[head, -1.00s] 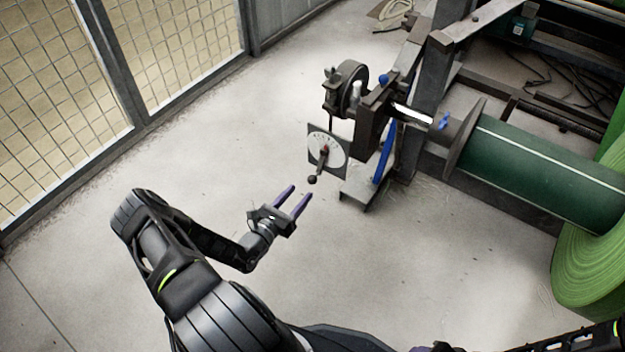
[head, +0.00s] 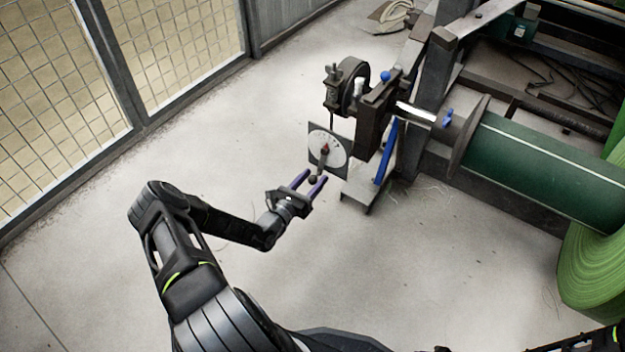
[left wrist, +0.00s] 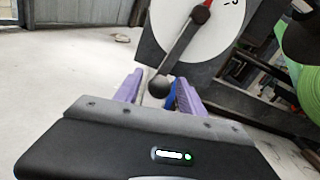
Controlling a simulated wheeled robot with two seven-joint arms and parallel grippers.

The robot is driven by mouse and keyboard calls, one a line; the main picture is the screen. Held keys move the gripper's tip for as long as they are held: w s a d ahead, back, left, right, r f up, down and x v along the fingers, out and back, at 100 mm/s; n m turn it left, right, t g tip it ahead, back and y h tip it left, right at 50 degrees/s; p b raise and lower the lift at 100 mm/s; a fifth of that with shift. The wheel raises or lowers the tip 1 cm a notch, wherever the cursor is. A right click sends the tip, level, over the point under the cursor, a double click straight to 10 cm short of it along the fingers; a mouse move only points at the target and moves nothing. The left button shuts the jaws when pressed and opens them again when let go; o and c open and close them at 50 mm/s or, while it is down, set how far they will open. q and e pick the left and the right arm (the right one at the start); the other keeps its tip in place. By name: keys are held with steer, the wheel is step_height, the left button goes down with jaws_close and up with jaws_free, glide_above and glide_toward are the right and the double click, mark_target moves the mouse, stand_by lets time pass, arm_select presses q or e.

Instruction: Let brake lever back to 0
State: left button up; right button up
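The brake lever (head: 320,166) is a dark arm with a round black knob, mounted on a white dial plate (head: 338,149) with a red mark at its hub. In the left wrist view the lever (left wrist: 181,48) slants down and left from the hub, and its knob (left wrist: 159,86) lies between the purple fingers. My left gripper (head: 309,181) is open, its fingertips at the knob; I cannot tell whether they touch it. A numeral that looks like 3 shows near the dial's edge (left wrist: 222,22); the other numerals are unreadable. My right gripper is not clearly seen.
A green roll (head: 545,170) on a shaft is at the right. A mesh fence (head: 60,110) runs along the left. The floor around my left arm is clear.

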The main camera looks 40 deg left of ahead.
arm_select(q)
jaws_close()
stand_by(1.2)
